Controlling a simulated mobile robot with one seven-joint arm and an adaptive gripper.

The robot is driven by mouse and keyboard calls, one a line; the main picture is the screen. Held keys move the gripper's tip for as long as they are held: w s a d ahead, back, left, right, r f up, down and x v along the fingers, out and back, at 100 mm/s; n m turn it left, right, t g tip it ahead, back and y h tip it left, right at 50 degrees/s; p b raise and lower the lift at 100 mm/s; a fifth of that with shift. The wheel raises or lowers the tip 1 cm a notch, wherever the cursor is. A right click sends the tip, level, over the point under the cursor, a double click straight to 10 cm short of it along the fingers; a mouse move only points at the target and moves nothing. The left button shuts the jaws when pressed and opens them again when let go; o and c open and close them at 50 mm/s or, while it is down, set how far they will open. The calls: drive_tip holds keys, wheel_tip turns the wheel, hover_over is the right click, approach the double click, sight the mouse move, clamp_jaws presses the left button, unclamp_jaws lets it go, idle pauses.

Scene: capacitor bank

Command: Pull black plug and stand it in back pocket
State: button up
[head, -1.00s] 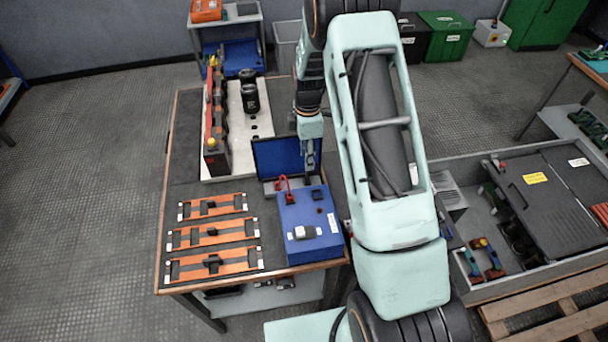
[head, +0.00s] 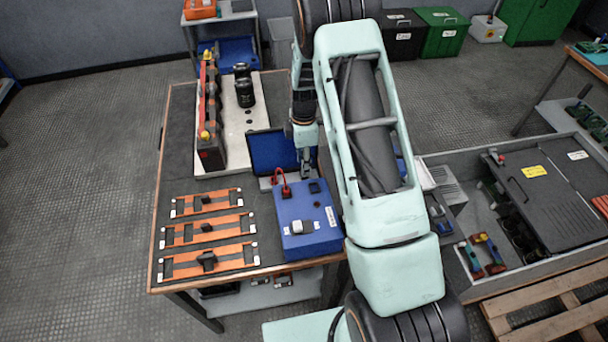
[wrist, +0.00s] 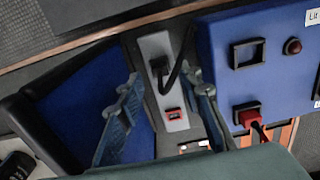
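The black plug (wrist: 158,64) with its black cable sits in a grey strip (wrist: 150,42) in the wrist view. That strip lies between a blue panel and a blue box. My gripper (wrist: 165,82) is open, one finger on each side of the strip, with gaps between the fingers and the plug. In the head view my gripper (head: 304,168) points down behind the blue box (head: 308,228) and hides the plug. The box top has an empty black square frame (wrist: 247,53) and a red plug (wrist: 247,114). I cannot tell which opening is the back pocket.
A red-rimmed socket (wrist: 174,114) is in the strip near the black plug. Orange trays (head: 208,234) lie left of the box, and a battery row (head: 208,125) stands at the back left.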

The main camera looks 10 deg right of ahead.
drive_tip(key=shift+f+b, duration=0.8)
drive_tip(key=shift+f, duration=0.65)
drive_tip(key=shift+b, duration=0.35)
drive_tip(key=shift+r, duration=0.1)
clamp_jaws()
drive_tip(key=shift+r, duration=0.1)
idle(0.3)
drive_tip(key=shift+r+p, duration=1.45)
drive_tip(key=shift+r, duration=1.45)
